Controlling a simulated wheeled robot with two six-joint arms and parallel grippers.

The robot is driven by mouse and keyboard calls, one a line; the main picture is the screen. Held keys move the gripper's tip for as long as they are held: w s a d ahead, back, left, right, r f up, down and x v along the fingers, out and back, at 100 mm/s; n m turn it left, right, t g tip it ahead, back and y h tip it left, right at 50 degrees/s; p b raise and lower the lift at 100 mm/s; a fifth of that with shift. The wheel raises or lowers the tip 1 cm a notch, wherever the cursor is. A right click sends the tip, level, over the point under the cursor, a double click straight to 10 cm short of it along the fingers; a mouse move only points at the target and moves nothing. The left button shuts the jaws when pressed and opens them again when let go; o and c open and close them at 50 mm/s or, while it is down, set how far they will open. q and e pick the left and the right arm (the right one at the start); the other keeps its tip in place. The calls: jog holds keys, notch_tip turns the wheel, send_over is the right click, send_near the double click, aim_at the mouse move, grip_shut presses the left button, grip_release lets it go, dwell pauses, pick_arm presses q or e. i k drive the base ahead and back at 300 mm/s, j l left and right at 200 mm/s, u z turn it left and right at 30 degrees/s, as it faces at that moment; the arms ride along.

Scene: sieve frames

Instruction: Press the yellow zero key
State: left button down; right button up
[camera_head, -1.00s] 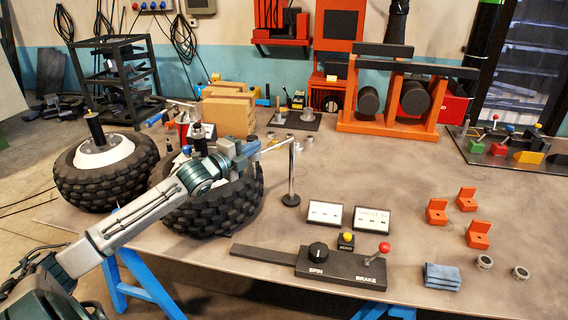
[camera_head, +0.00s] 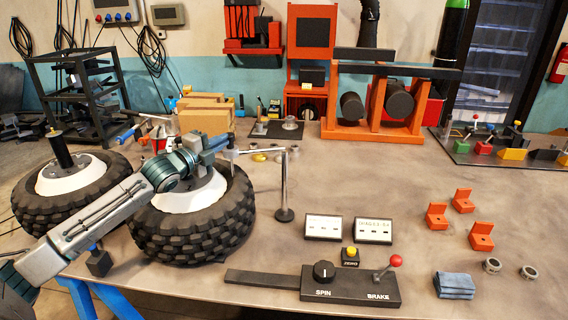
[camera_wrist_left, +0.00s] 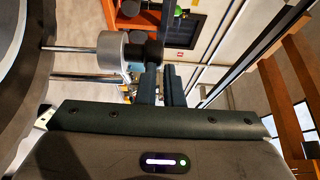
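The yellow zero key (camera_head: 349,251) sits on a small black block (camera_head: 351,262) marked ZERO, behind the black control box (camera_head: 345,288) and in front of two white display panels. Nothing touches the key. My left gripper (camera_head: 232,148) is beyond the key to the left, over the right tyre, close to the arm of a metal post (camera_head: 284,185). In the left wrist view its two fingers (camera_wrist_left: 161,86) are close together near a silver round part with a black end (camera_wrist_left: 112,52). Whether they hold it is unclear. My right gripper is out of view.
The control box carries a SPIN knob (camera_head: 323,270) and a red-topped BRAKE lever (camera_head: 389,266). The displays (camera_head: 323,228) (camera_head: 374,230) stand behind the key. Orange brackets (camera_head: 437,215), a blue cloth (camera_head: 454,286) and metal rings lie right.

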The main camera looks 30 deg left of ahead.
aim_at(350, 251)
jog(key=k+j, duration=0.1)
jog(key=k, duration=0.8)
